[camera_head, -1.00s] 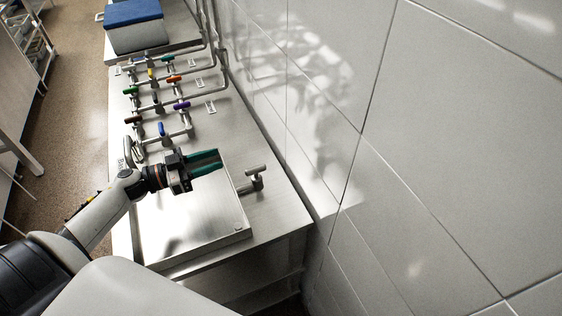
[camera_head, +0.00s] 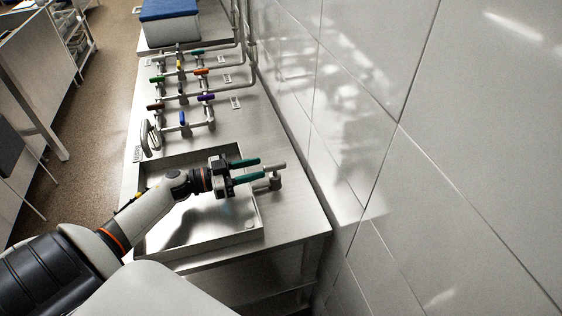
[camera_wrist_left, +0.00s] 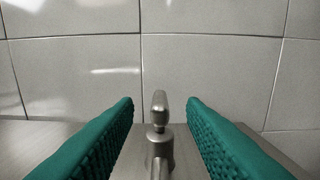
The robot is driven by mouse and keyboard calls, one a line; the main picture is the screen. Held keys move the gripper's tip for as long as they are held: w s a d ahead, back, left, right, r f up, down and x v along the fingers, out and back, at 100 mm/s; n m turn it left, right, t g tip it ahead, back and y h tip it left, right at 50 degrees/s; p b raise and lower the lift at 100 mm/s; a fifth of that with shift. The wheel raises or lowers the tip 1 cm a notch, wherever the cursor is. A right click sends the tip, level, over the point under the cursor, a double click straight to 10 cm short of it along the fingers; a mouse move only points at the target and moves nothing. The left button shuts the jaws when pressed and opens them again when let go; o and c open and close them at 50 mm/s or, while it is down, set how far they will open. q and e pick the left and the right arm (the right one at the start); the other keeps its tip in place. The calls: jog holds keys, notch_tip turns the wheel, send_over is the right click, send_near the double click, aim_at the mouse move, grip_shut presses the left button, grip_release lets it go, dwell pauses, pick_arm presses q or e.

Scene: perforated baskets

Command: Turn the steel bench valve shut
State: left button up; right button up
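The steel bench valve (camera_head: 274,181) stands at the right side of the bench, close to the tiled wall, with its bar handle (camera_head: 273,166) on top. My left gripper (camera_head: 258,168) is open, its two green fingers pointing right at the valve. In the left wrist view the valve handle (camera_wrist_left: 160,106) stands centrally between the two open fingers (camera_wrist_left: 160,112), with a visible gap on each side. The valve body (camera_wrist_left: 159,150) shows below the handle. My right gripper is not in view.
A shallow steel tray (camera_head: 200,254) lies under my left arm. Behind it are pipes with several coloured valve handles (camera_head: 183,118). A blue-lidded box (camera_head: 170,30) stands at the far end. The tiled wall (camera_head: 390,160) bounds the bench on the right.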

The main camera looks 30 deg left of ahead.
aim_at(281, 163)
pick_arm(q)
jog(key=p+x, duration=0.1)
jog(key=x, duration=0.5)
jog(key=shift+w+d+r, duration=0.15)
jog(key=shift+w, duration=0.1)
jog(key=shift+p+x, duration=0.3)
jog(key=shift+x, duration=0.45)
grip_shut()
